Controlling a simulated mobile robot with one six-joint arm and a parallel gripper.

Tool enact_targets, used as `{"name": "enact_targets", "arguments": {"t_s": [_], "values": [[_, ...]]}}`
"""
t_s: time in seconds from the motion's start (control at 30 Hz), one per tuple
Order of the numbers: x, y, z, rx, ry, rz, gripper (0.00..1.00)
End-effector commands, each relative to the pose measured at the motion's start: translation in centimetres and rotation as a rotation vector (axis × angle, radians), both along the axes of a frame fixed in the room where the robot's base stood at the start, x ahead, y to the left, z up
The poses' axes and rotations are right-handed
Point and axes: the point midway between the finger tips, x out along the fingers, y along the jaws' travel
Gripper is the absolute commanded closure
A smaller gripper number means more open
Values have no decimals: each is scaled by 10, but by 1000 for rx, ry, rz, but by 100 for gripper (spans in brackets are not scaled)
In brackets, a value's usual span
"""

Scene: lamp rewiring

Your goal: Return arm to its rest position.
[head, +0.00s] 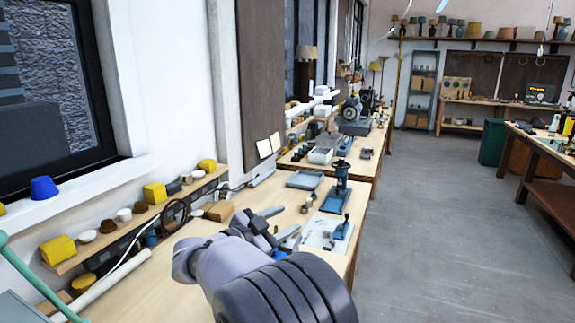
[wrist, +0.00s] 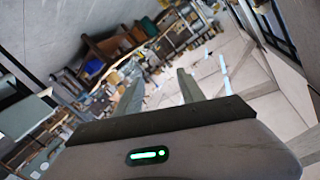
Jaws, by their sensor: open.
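My gripper shows in the head view (head: 272,222) above the long wooden workbench (head: 190,243), pointing away along it. In the wrist view my gripper (wrist: 160,88) has its two fingers apart with nothing between them. Its fingers are clear of the tools around it as far as I can see. My grey forearm covers part of the bench's front and right edge in the head view.
A blue press (head: 341,178) and a pale board with a small blue tool (head: 338,233) stand close right of the gripper. Floor (head: 440,230) at right is open.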

Motion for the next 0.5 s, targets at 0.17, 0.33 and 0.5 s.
{"name": "enact_targets", "arguments": {"t_s": [0.17, 0.33, 0.5], "values": [[14, -25, 69, 163, -101, 276, 54], [-52, -37, 114, 275, -14, 701, 54], [-210, -56, 42, 310, 391, 942, 54]]}}
